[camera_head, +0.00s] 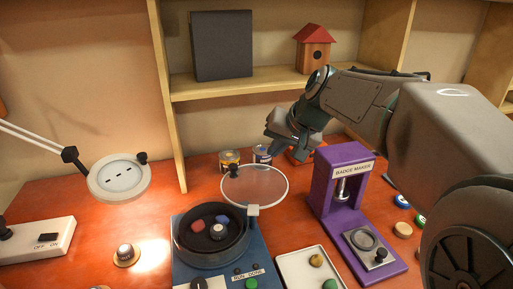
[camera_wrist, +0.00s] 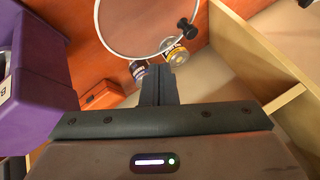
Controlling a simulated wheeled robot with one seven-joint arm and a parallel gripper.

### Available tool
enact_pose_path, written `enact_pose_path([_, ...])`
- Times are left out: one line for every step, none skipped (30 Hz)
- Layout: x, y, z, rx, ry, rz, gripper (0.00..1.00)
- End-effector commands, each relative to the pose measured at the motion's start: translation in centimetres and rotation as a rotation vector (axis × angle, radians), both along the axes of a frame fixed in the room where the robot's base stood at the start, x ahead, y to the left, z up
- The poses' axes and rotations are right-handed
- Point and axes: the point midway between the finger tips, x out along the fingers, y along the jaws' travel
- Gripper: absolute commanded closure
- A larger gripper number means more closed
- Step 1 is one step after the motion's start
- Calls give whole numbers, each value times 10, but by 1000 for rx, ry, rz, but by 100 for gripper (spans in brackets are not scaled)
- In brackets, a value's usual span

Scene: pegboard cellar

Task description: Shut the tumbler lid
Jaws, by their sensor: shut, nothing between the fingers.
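The tumbler (camera_head: 222,262) has a blue base and a round black drum (camera_head: 210,240) holding a few coloured stones. Its clear round lid (camera_head: 256,187) stands open, raised behind and to the right of the drum, near a pale hinge block (camera_head: 253,210). A black knob (camera_head: 226,158) is on the lid's upper left edge. The wrist view shows the lid (camera_wrist: 142,28) and knob (camera_wrist: 188,28) at the top. My gripper (camera_head: 276,150) is above and behind the lid, shut and empty. Its fingertips (camera_wrist: 158,72) appear below the lid's rim, apart from the knob.
A purple badge maker (camera_head: 325,190) stands right of the tumbler. Two small tins (camera_head: 230,160) stand behind the lid. A white tray (camera_head: 288,268) lies in front, and a lamp (camera_head: 118,178) hangs at left. A shelf (camera_head: 240,83) with a birdhouse (camera_head: 313,52) is behind.

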Motion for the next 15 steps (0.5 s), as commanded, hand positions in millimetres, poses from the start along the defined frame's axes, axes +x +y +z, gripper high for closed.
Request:
enact_pose_path([3, 3, -6, 0, 5, 2, 100])
enact_pose_path([5, 5, -10, 0, 5, 3, 100])
enact_pose_path([8, 8, -16, 0, 5, 3, 100])
enact_pose_path([11, 9, -21, 0, 6, 4, 100])
enact_pose_path([14, 11, -26, -1, 6, 3, 100])
enact_pose_path([18, 14, -34, -1, 8, 3, 100])
enact_pose_path([21, 16, -40, -2, 8, 2, 100])
enact_pose_path([24, 18, -45, -1, 7, 1, 100])
enact_pose_path([28, 21, -52, 0, 8, 1, 100])
enact_pose_path([31, 23, -57, -1, 7, 1, 100])
enact_pose_path([34, 26, -62, -1, 8, 3, 100])
enact_pose_path([38, 29, -69, -2, 7, 3, 100])
enact_pose_path([41, 31, -74, -2, 7, 4, 100])
enact_pose_path([43, 33, -79, -2, 7, 3, 100])
enact_pose_path([45, 42, -74, -2, 3, 7, 100])
